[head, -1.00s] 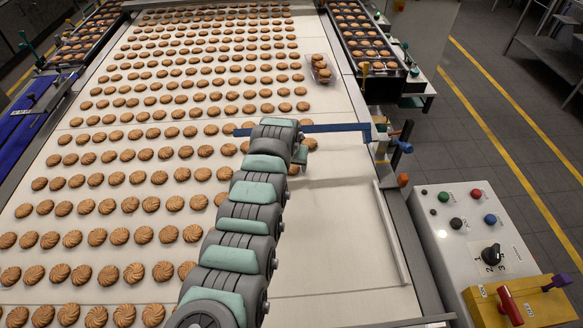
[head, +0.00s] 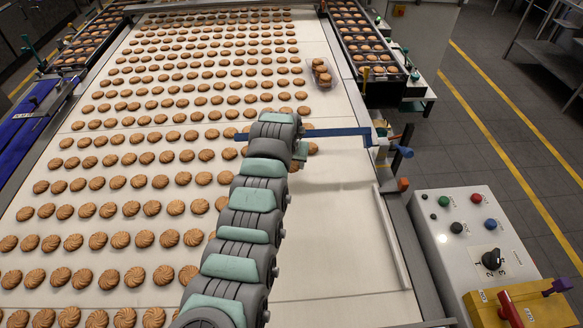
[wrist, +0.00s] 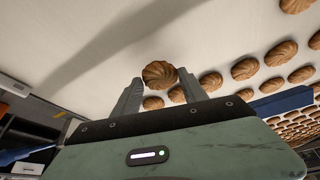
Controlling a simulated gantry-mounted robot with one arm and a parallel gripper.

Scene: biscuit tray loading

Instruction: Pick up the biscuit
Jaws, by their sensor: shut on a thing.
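My gripper (wrist: 161,80) is shut on a round, golden-brown swirled biscuit (wrist: 160,73), which sits between the two grey fingertips in the wrist view. In the head view my arm reaches up over the belt, and its wrist hides most of the gripper. Many similar biscuits (head: 144,239) lie in rows on the pale conveyor belt (head: 330,240). In the head view, one biscuit (head: 312,148) shows just right of my wrist; I cannot tell if it is the held one.
A blue bar (head: 335,132) crosses the belt beside my wrist. A clear container with biscuits (head: 322,73) stands further back. A filled dark tray (head: 368,45) is at the back right. A control box (head: 460,240) stands at the right.

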